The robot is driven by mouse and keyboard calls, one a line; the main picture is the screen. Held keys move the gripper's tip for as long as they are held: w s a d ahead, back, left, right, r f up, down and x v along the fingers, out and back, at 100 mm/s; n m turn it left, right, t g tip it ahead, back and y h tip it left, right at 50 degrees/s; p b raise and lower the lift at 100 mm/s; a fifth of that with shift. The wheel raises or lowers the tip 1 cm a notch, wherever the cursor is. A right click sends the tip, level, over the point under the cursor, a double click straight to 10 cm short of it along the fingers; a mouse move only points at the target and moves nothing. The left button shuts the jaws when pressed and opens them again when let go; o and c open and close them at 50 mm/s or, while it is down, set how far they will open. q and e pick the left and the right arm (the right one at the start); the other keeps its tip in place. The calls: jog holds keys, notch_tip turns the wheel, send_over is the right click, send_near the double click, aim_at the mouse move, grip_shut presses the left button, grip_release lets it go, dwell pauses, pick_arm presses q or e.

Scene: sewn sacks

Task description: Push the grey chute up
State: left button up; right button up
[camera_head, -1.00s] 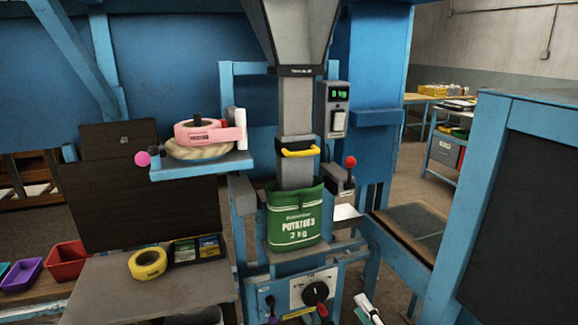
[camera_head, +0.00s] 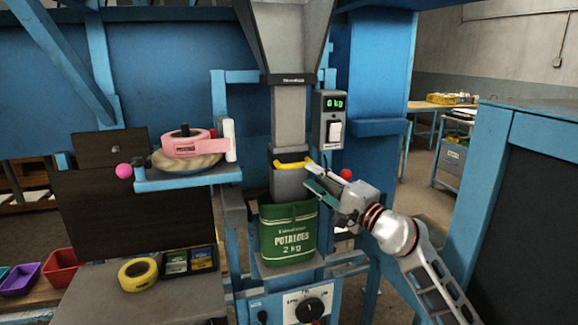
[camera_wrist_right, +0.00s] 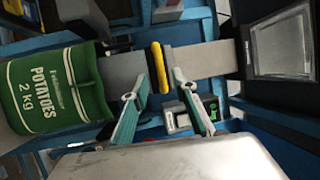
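The grey chute (camera_head: 287,185) is a sleeve around a narrower tube, with a yellow handle (camera_head: 288,164) at its upper part. Its lower end goes down into the mouth of the green potato sack (camera_head: 288,240), so that end is hidden. My right gripper (camera_head: 308,173) is open at the right end of the handle. In the right wrist view the yellow handle (camera_wrist_right: 158,67) lies just ahead of and between the parted fingertips (camera_wrist_right: 161,78); I cannot tell if they touch it. My left gripper is not in view.
A hopper (camera_head: 287,35) stands above the tube. A display box (camera_head: 331,119) with a white switch and a red-knobbed lever (camera_head: 346,174) are close to my right gripper. A shelf (camera_head: 188,179) with tape rolls is on the left. A blue frame (camera_head: 490,150) stands at the right.

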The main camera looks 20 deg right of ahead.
aim_at(298, 167)
jog(key=x, duration=0.7)
jog(key=shift+w+a+p, duration=0.15)
jog(key=shift+w+p, duration=0.05)
jog(key=shift+p, duration=0.2)
grip_shut()
